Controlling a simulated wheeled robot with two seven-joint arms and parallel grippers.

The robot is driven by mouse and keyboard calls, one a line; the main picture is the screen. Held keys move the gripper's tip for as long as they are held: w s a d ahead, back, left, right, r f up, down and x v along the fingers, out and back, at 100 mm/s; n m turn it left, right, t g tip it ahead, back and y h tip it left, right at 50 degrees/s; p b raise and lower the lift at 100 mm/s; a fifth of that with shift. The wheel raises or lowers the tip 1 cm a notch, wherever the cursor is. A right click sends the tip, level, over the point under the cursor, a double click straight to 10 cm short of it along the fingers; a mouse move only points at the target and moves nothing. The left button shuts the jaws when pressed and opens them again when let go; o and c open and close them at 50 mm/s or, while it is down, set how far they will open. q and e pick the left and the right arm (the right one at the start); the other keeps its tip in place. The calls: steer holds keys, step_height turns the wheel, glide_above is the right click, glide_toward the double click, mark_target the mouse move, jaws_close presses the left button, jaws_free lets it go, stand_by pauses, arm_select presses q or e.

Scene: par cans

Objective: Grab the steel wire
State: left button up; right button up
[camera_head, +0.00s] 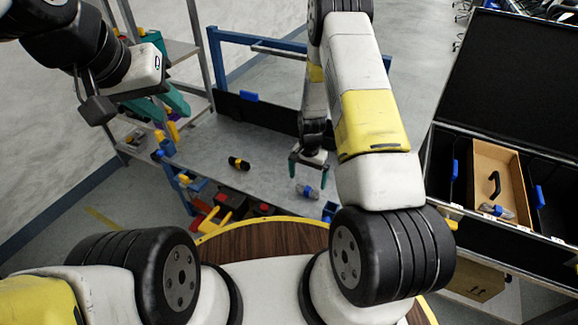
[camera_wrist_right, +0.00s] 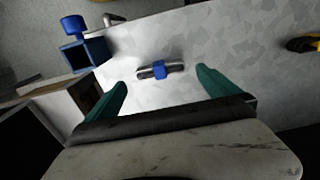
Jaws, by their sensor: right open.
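A small silvery bundle with a blue band, which looks like the steel wire (camera_head: 308,191), lies on the grey metal table. In the right wrist view the steel wire (camera_wrist_right: 146,72) lies ahead of and between my fingertips, apart from both. My right gripper (camera_head: 308,170) is open and empty above the table, just behind the wire in the head view. Its teal fingers also frame the right wrist view (camera_wrist_right: 162,82). My left gripper (camera_head: 172,108) is at the upper left, away from the wire, with its teal fingers apart and nothing seen between them.
A black and yellow item (camera_head: 239,163) lies left on the table. Red and yellow bins (camera_head: 222,212) stand at its near edge. A blue holder (camera_wrist_right: 84,55) shows in the wrist view. An open black case (camera_head: 470,150) on the right holds a similar silvery bundle (camera_head: 497,211).

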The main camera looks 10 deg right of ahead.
mark_target(307, 189)
step_height(307, 189, down, 7)
steer(key=shift+f, duration=0.1)
stand_by(0.3)
steer(key=shift+c, duration=0.4)
steer(key=c, duration=1)
